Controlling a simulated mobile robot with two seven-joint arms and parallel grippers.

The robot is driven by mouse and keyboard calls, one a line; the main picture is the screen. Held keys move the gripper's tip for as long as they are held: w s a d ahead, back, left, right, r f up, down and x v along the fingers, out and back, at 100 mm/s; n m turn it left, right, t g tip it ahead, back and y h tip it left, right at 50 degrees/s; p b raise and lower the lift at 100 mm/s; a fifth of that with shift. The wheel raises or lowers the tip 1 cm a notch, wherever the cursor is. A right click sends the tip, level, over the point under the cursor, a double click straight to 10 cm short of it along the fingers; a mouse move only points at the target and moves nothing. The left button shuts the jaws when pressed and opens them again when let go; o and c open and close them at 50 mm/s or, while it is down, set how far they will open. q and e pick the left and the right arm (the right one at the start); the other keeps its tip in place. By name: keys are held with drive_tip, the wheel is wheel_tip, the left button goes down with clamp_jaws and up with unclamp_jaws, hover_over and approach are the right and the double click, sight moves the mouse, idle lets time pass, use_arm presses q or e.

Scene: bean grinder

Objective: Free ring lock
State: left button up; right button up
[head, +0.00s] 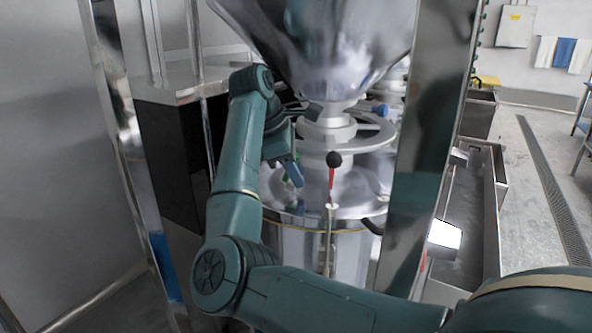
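The bean grinder shows in the middle of the head view, with a shiny metal hopper (325,35) above a round body (300,245). A pale ring-shaped part (327,135) sits around the neck under the hopper; I cannot tell which piece is the ring lock. A lever with a black ball knob (334,159) and red shaft stands upright in front of it. My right gripper (293,174) points down, left of the knob and apart from it, near the ring's left side. Its blue fingertip shows, but the finger gap is hidden. My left gripper is out of view.
Shiny metal posts stand left (128,150) and right (430,140) of the grinder. A black box-like cabinet (172,140) is behind on the left. A metal trough (475,215) lies right of the right post. Open floor (525,200) shows at far right.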

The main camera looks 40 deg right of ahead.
drive_tip(key=shift+d+f, duration=0.1)
drive_tip(key=shift+f, duration=0.05)
clamp_jaws()
idle(0.4)
